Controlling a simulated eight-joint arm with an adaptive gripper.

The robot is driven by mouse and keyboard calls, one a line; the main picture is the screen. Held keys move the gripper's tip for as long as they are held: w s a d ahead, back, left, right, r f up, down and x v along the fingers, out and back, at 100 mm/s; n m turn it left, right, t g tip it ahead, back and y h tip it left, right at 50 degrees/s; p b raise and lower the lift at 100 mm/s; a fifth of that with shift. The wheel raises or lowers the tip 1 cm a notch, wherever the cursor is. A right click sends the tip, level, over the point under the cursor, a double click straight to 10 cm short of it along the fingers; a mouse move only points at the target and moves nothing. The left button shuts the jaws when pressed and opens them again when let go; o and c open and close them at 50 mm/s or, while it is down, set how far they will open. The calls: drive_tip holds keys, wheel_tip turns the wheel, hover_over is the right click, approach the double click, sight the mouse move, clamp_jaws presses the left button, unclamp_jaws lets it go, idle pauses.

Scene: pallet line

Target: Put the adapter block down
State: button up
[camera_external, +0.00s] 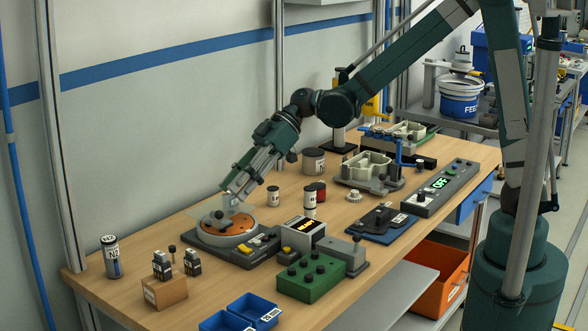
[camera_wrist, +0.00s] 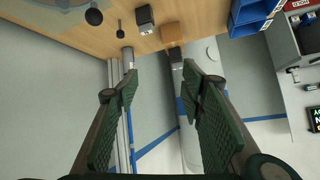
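One small dark block (camera_external: 161,266) sits on a tan box (camera_external: 165,292) at the bench's front left. A second dark block (camera_external: 192,263) stands on the bench just behind that box. I cannot tell which is the adapter block. In the wrist view, the first block (camera_wrist: 175,56) shows on the tan box (camera_wrist: 172,33), with the other (camera_wrist: 145,17) beside it. My gripper (camera_external: 231,197) is tilted down over an orange round disc (camera_external: 240,231), right of both blocks and apart from them. In the wrist view its green-padded fingers (camera_wrist: 162,80) are spread, with nothing visible between them.
Blue bins (camera_external: 240,314) and a green button box (camera_external: 310,277) stand at the front. A labelled bottle (camera_external: 111,257) stands at the left end. A thin knobbed post (camera_external: 172,253) is near the blocks. Bare wood (camera_external: 130,290) shows around the tan box.

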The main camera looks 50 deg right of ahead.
drive_tip(key=s+d+r+m+t+h, duration=0.1)
drive_tip(key=s+d+r+m+h, duration=0.15)
drive_tip(key=d, duration=0.45)
drive_tip(key=s+d+r+m+t+h, duration=0.1)
drive_tip(key=s+d+m, duration=0.1)
drive_tip(key=s+d, duration=0.35)
drive_tip(key=s+d+r+m+t+h, duration=0.1)
drive_tip(key=s+d+r+m, duration=0.1)
drive_tip(key=d, duration=0.7)
drive_tip(key=s+d+f+m+t+h, duration=0.1)
drive_tip(key=s+d+m+h, duration=0.4)
drive_tip(key=s+d, duration=1.1)
drive_tip(key=d+m, duration=0.1)
drive_tip(key=d, duration=0.3)
drive_tip(key=shift+f+h, duration=0.35)
drive_tip(key=shift+f, duration=0.05)
